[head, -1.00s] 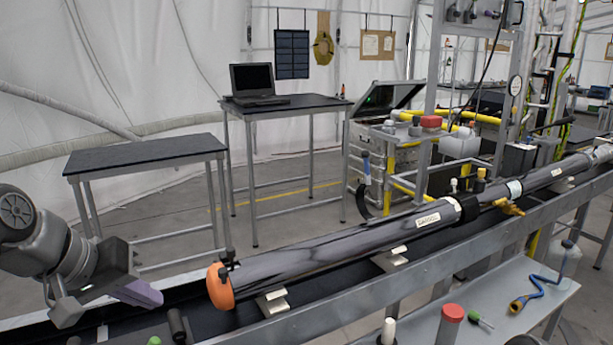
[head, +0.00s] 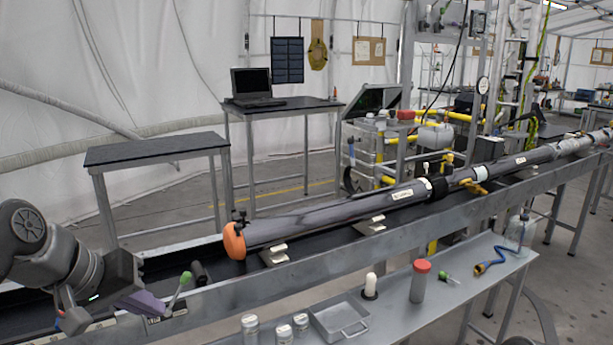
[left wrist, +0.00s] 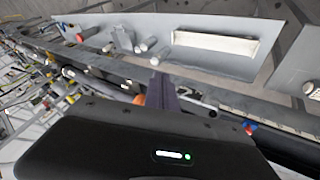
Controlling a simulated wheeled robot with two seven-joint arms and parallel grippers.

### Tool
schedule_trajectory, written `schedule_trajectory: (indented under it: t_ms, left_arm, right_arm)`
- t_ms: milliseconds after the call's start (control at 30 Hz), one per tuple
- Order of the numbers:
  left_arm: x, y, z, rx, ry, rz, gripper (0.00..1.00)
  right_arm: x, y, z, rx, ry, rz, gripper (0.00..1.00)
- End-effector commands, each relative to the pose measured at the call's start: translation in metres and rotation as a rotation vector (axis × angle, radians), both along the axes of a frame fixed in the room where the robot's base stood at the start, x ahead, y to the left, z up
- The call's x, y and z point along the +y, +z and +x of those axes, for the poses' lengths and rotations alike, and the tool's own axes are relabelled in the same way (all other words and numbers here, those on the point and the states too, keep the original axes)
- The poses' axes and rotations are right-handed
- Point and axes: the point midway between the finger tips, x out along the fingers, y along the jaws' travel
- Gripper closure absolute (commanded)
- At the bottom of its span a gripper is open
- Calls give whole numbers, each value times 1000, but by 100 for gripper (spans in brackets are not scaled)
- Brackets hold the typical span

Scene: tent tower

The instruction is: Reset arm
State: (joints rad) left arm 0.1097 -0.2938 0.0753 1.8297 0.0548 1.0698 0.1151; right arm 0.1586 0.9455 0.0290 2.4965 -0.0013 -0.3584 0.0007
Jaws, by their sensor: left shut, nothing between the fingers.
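My right gripper is in neither view.
A dark tube with an orange end cap (head: 234,241) lies along the trough (head: 330,246). The front bench (head: 455,310) holds jars, a metal tray (head: 338,318), a red-capped container (head: 420,281) and a blue tool (head: 490,262). A bare table (head: 155,148) stands behind.

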Motion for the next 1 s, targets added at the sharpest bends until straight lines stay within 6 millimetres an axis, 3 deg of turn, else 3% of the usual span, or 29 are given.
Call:
schedule_trajectory:
  t_ms: [167,367,567,633,767,900,1000]
  left_arm:
    - [-7,-33,17,29,-7,-1,100]
    - [-21,-89,38,74,-19,-1,100]
    - [-44,-177,53,137,-39,1,100]
    - [-57,-222,52,170,-50,2,100]
    - [-88,-321,30,244,-78,4,100]
    - [-122,-416,-27,323,-113,6,100]
    - [-144,-467,-79,372,-140,5,100]
  right_arm:
    - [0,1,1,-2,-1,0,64]
    - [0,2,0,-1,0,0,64]
    - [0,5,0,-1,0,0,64]
    - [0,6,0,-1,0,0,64]
    - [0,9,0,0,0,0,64]
    - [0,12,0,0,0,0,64]
    - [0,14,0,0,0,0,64]
